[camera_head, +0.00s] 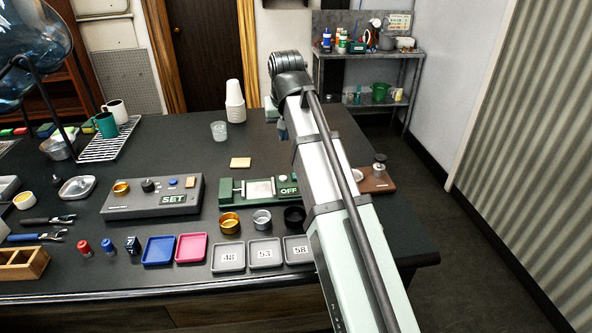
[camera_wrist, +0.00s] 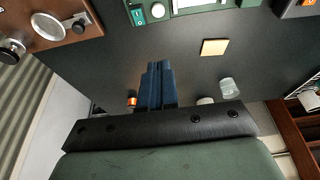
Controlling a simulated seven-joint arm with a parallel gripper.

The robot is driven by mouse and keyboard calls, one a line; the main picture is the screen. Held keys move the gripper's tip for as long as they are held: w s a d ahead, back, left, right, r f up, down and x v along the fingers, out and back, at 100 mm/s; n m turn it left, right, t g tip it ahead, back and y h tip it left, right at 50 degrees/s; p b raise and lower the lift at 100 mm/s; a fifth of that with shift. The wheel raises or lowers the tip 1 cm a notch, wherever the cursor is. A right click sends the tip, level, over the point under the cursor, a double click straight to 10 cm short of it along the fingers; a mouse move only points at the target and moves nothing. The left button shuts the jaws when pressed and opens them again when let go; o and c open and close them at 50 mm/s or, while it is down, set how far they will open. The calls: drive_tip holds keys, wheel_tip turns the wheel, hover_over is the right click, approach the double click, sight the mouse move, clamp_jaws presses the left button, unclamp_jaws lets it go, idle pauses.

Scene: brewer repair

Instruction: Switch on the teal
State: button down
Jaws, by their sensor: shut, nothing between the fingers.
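A green device (camera_head: 232,190) with a silver plate in its middle stands on the dark counter, and its display (camera_head: 288,190) reads OFF. Its edge also shows at the top of the wrist view (camera_wrist: 188,14), with a small teal rocker switch (camera_wrist: 137,16) and a round pale knob (camera_wrist: 157,10). My gripper (camera_wrist: 158,66) has dark blue fingers, closed together and empty, above the counter and apart from the device. In the head view my arm hides most of the gripper and the area right of the display.
A grey SET box (camera_head: 150,197) stands left of the device. Small cups (camera_head: 229,223) and numbered trays (camera_head: 228,257) lie in front. A tan square (camera_head: 241,162), clear glass (camera_head: 219,130) and stacked white cups (camera_head: 235,105) are behind. A brown board (camera_head: 376,182) is at right.

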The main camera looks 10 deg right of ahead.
drive_tip(key=shift+s+d+r+g, duration=0.25)
drive_tip(key=shift+s+d, duration=0.3)
drive_tip(key=shift+d, duration=0.25)
drive_tip(key=shift+s+d+r+g, duration=0.15)
drive_tip(key=shift+s+d+g, duration=0.1)
drive_tip(key=shift+s+d, duration=0.4)
drive_tip(key=shift+w+d, duration=0.15)
drive_tip(key=shift+w, duration=0.05)
drive_tip(key=x, duration=0.8)
drive_tip(key=s+x, duration=0.1)
drive_tip(key=x, duration=0.4)
drive_tip(key=shift+d, duration=0.1)
drive_tip(key=shift+f, duration=0.5)
drive_tip(key=shift+s+f, duration=0.15)
drive_tip(key=shift+f, duration=0.2)
drive_tip(key=shift+r, duration=0.1)
drive_tip(key=shift+w+r, duration=0.3)
drive_tip(key=shift+w, duration=0.45)
